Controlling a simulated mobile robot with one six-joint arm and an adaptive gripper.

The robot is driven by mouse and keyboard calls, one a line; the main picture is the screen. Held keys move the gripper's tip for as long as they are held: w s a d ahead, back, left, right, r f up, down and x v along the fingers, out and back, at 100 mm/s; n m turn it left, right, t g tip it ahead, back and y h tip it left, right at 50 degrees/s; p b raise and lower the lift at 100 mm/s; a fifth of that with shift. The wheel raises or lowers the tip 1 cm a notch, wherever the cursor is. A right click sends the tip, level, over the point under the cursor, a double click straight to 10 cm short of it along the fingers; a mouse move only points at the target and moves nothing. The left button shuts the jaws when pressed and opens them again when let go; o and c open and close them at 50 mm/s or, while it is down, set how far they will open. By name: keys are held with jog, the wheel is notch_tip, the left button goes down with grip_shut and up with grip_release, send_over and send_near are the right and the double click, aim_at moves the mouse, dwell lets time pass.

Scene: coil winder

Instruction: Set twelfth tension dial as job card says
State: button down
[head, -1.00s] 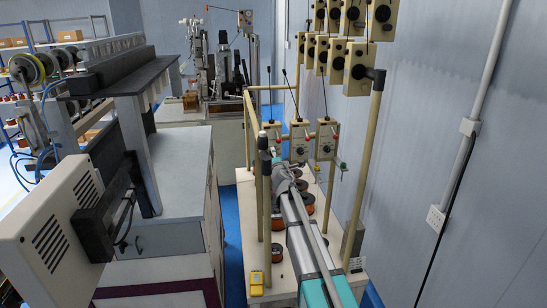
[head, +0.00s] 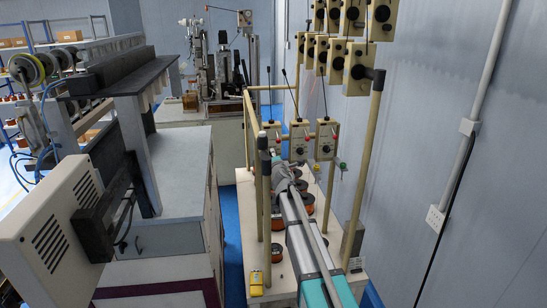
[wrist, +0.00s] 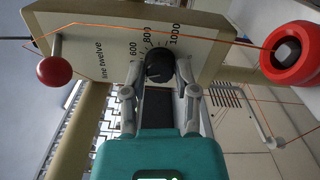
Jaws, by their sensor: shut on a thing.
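The twelfth tension dial is a black round knob (wrist: 158,66) on a cream box face (wrist: 108,40) marked "line twelve" in the wrist view. Its scale reads 600, 800 and 1000, turned sideways in the picture. My gripper (wrist: 158,88) is shut on the knob, one grey finger on each side. The exact pointer position is too small to tell. In the head view my arm reaches over the bench toward a row of cream tension boxes (head: 300,140); my fingertips are hard to make out there. I cannot make out a job card.
A red ball (wrist: 54,70) and a red ring-shaped part (wrist: 290,50) flank the box, with thin orange wire nearby. Cream posts (head: 364,165) and more tension boxes (head: 360,68) stand right of my arm.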

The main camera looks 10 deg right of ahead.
jog(key=shift+m, duration=3.9)
jog(key=shift+c, duration=1.8)
grip_release()
jog(key=shift+s, duration=0.15)
